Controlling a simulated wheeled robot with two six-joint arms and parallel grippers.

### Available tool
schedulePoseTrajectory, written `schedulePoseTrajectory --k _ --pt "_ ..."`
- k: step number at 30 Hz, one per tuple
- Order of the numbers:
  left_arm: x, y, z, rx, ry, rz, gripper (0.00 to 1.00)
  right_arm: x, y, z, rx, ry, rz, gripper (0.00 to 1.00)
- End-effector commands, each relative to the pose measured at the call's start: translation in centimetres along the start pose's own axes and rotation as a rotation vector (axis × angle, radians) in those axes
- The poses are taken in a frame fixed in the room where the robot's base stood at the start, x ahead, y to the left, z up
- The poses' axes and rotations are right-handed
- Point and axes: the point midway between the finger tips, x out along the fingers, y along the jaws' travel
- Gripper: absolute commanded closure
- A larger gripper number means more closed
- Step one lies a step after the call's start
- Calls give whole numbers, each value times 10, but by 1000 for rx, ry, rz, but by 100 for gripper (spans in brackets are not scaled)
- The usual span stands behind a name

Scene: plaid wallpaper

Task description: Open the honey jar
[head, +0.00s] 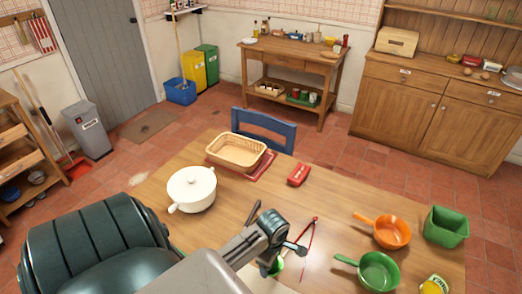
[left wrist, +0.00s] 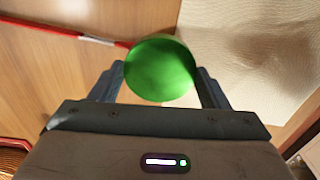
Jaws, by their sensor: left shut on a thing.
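My left gripper (head: 278,260) reaches in over the near part of the table, its jaws pointing down. In the left wrist view my left gripper (left wrist: 160,84) is shut on a smooth green round thing (left wrist: 160,68), which looks like a lid, with one finger on each side. A small part of the green thing (head: 279,266) also shows between the fingers in the head view. The arm hides most of it, and I cannot tell whether a jar is beneath it. No honey label is readable. My right gripper is not in view.
Red tongs (head: 310,237) lie just right of the gripper. A white pot (head: 191,188), a basket (head: 236,150) and a red box (head: 298,174) stand behind. An orange pan (head: 391,231), a green pan (head: 378,271), a green bin (head: 446,226) and a yellow container (head: 434,285) are on the right.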

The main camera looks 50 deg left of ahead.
Motion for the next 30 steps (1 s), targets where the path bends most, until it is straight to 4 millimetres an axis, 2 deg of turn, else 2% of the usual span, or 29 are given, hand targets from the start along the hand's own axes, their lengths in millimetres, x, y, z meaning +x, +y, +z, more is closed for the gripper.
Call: schedulePoseTrajectory --k 1,6,12,16,24,30 --pt "-4 8 -14 -1 8 0 58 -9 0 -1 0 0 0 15" --pt "1 33 -49 -3 5 -1 58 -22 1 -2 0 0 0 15" --pt "6 50 -72 -2 2 -1 58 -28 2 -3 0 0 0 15" --pt "13 52 -74 -2 -1 -2 58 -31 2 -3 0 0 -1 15" --pt "42 51 -74 -2 -1 -2 58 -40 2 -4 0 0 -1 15" --pt "44 51 -74 0 -1 0 58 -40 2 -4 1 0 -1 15"
